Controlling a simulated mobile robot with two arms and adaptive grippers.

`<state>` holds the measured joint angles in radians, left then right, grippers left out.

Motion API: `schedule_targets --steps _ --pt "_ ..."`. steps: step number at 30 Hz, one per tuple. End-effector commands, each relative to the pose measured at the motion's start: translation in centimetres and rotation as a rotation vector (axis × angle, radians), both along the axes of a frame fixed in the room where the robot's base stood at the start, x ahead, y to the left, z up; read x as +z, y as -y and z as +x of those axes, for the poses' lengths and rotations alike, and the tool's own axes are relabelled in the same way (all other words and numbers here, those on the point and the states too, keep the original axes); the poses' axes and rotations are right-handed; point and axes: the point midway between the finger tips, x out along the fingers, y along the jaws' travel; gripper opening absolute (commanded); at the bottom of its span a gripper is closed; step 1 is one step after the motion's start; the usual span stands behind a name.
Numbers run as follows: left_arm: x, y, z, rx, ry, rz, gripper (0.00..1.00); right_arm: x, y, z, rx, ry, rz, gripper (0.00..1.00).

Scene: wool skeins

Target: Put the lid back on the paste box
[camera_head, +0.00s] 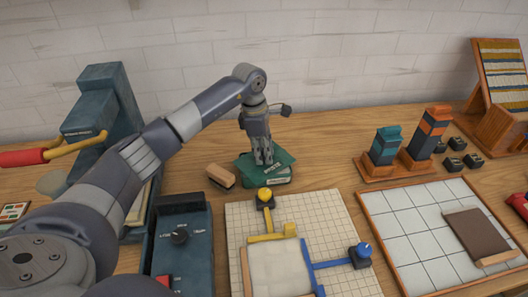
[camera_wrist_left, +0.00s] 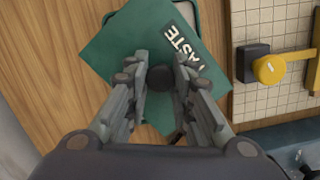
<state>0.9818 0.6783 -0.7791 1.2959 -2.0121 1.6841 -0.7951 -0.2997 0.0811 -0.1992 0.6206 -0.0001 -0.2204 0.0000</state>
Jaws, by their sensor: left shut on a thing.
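The green paste box (camera_head: 280,182) stands on the wooden table, left of the gridded mat. Its green lid (camera_head: 284,158), marked PASTE, is over it and turned askew to it. In the left wrist view the lid (camera_wrist_left: 112,48) hides most of the box, and only a bit of the box rim (camera_wrist_left: 197,8) shows. My left gripper (camera_head: 264,162) is shut on the dark round knob (camera_wrist_left: 160,78) at the lid's middle. I cannot tell whether the lid touches the box. My right gripper is not in view.
A wooden block (camera_head: 221,176) lies close on the left of the box. The gridded mat (camera_head: 335,215) with yellow and blue clamps (camera_head: 265,197) is close on the right. A dark blue machine (camera_head: 105,105) stands at the left. Bare table lies behind the box.

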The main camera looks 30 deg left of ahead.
Motion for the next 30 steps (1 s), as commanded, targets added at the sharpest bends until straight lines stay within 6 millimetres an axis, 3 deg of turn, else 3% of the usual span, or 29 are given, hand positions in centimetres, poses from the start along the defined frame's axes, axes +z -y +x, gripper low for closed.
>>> schedule_targets --steps 5,6,9,16,20,30 --pt "0.02 0.02 0.01 0.000 0.000 -0.001 0.00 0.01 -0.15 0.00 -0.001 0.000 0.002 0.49" --pt "0.02 0.02 0.01 0.000 0.000 -0.001 0.26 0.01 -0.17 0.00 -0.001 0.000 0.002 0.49" --pt "0.01 0.02 0.00 0.000 0.000 -0.001 0.45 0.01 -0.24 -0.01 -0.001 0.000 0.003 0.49" --pt "-0.01 0.01 -0.01 0.000 0.000 -0.001 0.45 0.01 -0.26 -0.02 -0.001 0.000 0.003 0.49" --pt "-0.03 0.01 -0.02 0.000 -0.001 0.000 0.65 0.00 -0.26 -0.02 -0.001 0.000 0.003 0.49" --pt "0.04 0.01 -0.01 0.000 0.000 0.000 0.65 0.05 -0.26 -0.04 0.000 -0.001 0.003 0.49"
